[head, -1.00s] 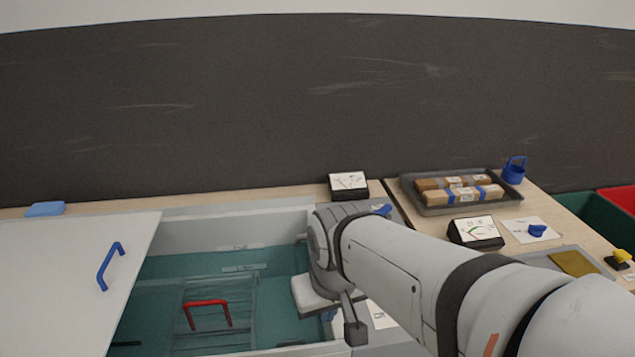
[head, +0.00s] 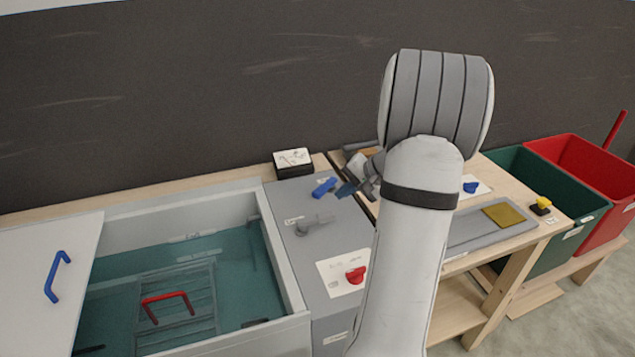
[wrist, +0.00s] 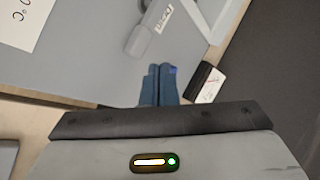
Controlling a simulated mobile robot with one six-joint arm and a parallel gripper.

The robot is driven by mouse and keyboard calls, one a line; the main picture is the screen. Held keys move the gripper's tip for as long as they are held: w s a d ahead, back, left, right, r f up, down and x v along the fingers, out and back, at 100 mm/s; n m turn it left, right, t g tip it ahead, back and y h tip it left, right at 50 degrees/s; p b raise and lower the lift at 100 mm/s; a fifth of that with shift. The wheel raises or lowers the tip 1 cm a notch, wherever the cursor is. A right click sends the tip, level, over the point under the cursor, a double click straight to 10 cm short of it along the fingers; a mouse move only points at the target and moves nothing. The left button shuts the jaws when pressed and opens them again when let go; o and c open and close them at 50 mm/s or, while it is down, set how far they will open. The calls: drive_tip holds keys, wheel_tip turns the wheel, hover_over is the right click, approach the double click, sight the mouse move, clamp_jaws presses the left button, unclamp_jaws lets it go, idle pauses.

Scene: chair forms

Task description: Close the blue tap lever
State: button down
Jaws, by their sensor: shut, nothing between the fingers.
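The blue tap lever (head: 324,187) is on the grey counter right of the water tank, behind a grey tap fitting (head: 310,226). My gripper (head: 346,189) is shut and empty, with its dark blue fingertips close to the lever's right side in the head view. I cannot tell whether they touch. In the wrist view, my shut fingers (wrist: 159,84) point at the grey counter. Only a small bright blue patch, likely the lever, shows at their tips; the rest is hidden.
A black box with a white face (head: 293,162) stands behind the lever. A red knob (head: 356,275) sits on a white card in front. The tank (head: 265,270) holds a red handle (head: 167,297). Green (head: 540,180) and red bins stand far right.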

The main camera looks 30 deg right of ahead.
drive_tip(key=d+f+m+t, duration=0.2)
drive_tip(key=d, duration=0.6)
drive_tip(key=p, duration=0.2)
approach(332, 206)
drive_tip(key=w+a, duration=0.1)
drive_tip(key=w+a+f, duration=0.1)
drive_tip(key=w, duration=0.1)
drive_tip(key=shift+h, duration=0.3)
drive_tip(key=w, duration=0.1)
drive_tip(key=w+a+p, duration=0.1)
drive_tip(key=w, duration=0.1)
drive_tip(key=shift+w+a, duration=0.1)
drive_tip(key=shift+a, duration=0.05)
drive_tip(key=shift+w+a+f, duration=0.1)
drive_tip(key=shift+w+a, duration=0.05)
drive_tip(key=shift+w, duration=0.2)
